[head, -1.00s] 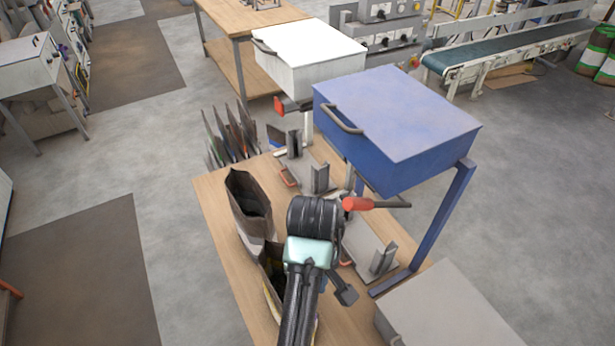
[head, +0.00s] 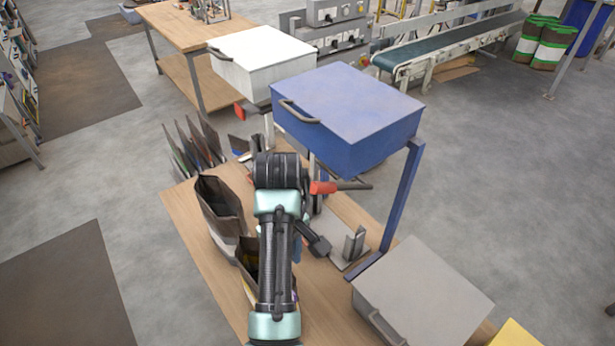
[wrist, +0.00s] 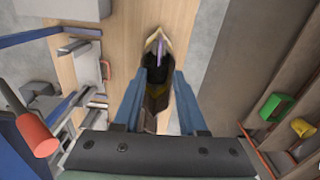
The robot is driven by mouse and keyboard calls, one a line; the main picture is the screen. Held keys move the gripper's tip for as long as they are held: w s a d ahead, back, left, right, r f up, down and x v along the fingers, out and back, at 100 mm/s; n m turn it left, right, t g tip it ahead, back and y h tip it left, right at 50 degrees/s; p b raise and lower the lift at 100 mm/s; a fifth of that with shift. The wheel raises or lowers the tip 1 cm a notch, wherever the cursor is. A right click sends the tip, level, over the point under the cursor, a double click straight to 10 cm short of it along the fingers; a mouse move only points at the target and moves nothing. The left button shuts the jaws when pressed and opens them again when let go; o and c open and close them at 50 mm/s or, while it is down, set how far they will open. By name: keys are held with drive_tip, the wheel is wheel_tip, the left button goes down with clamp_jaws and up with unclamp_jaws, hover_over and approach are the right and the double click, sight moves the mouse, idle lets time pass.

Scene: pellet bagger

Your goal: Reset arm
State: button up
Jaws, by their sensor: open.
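Whether the fingers touch the bag cannot be told. In the head view my arm rises over the wooden table and hides my gripper's jaws. Two open bags stand on the table left of my arm: a dark one (head: 221,208) and a nearer one (head: 247,262) partly hidden by the arm.
A blue hopper box (head: 345,115) on posts stands right of my arm, its red-handled lever (head: 322,188) close to the arm. A white box (head: 262,62) stands behind. A grey lidded box (head: 425,290) is at front right.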

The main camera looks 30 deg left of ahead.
drive_tip(key=w+d+r+m+t+y+b, duration=0.1)
drive_tip(key=w+r+m+t+b, duration=0.1)
drive_tip(key=w+r+t+b, duration=0.3)
drive_tip(key=w+d+r+m+t+y+b, duration=0.2)
drive_tip(key=w+t, duration=0.1)
drive_tip(key=w, duration=0.4)
drive_tip(key=w+d+r+m+t+b, duration=0.1)
drive_tip(key=d+r+m+t+b, duration=0.15)
drive_tip(key=r, duration=0.25)
drive_tip(key=w+d+r+m+t+b, duration=0.1)
drive_tip(key=w+d+r+t, duration=0.15)
drive_tip(key=r, duration=0.35)
drive_tip(key=s+d+r+m+t+b, duration=0.1)
drive_tip(key=s+d+r+t+b, duration=0.15)
drive_tip(key=r, duration=0.25)
drive_tip(key=s+d+r+m+t+b, duration=0.1)
drive_tip(key=s+d+r+t, duration=0.1)
drive_tip(key=d+r+t, duration=0.3)
drive_tip(key=s+d+r+m+t+h+b, duration=0.1)
drive_tip(key=s+d+r+m+t, duration=0.1)
drive_tip(key=s+r, duration=0.4)
drive_tip(key=s+d+r+m+t+h+b, duration=0.2)
drive_tip(key=s+d+r+t, duration=0.2)
drive_tip(key=s, duration=0.4)
wheel_tip(320, 180, up, 2)
drive_tip(key=shift+s+r+t, duration=0.1)
drive_tip(key=shift+s+t, duration=0.2)
drive_tip(key=shift+t, duration=0.15)
drive_tip(key=shift+d, duration=0.1)
